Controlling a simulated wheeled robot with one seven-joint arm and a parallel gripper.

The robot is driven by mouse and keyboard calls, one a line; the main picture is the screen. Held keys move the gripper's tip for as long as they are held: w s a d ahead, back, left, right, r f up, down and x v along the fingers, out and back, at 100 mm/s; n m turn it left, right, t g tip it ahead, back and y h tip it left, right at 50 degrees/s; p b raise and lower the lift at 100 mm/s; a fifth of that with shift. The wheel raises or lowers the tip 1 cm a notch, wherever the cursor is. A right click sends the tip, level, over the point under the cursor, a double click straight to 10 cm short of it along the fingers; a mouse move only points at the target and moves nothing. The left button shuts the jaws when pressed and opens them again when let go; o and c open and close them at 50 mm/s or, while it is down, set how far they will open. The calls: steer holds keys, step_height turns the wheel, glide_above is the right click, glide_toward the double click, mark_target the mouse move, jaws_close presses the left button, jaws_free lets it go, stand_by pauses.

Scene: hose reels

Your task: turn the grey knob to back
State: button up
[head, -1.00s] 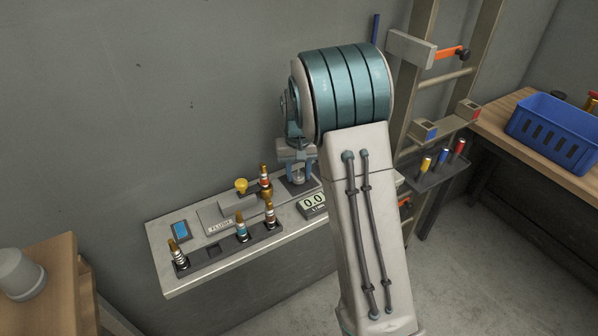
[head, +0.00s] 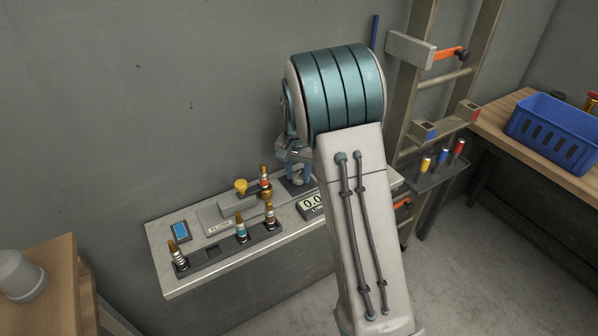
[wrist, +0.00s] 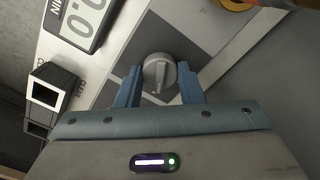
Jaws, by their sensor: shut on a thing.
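The grey knob (wrist: 158,72) is round with a raised ridge across its face. It sits on a dark grey square plate (wrist: 200,32) on the light shelf. In the wrist view my gripper (wrist: 159,80) has one blue finger on each side of the knob and is shut on it. In the head view my gripper (head: 297,176) is at the shelf by the dark plate, and the knob is mostly hidden there by the gripper and arm.
A digital display (head: 311,205) stands close beside the gripper. A rack with several nozzles (head: 241,230), a yellow knob (head: 241,186) and a FLUSH label (head: 219,228) are left on the shelf (head: 160,265). A ladder (head: 440,110) and a blue basket (head: 556,130) are at the right.

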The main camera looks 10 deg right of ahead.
mark_target(298, 174)
steer(key=shift+r, duration=0.1)
steer(key=o, duration=1)
step_height(298, 174, up, 14)
steer(key=shift+b, duration=0.35)
steer(key=s+f+n+t, duration=0.3)
steer(key=s+n, duration=0.3)
steer(key=s, duration=2.2)
steer(key=shift+s+d, duration=0.15)
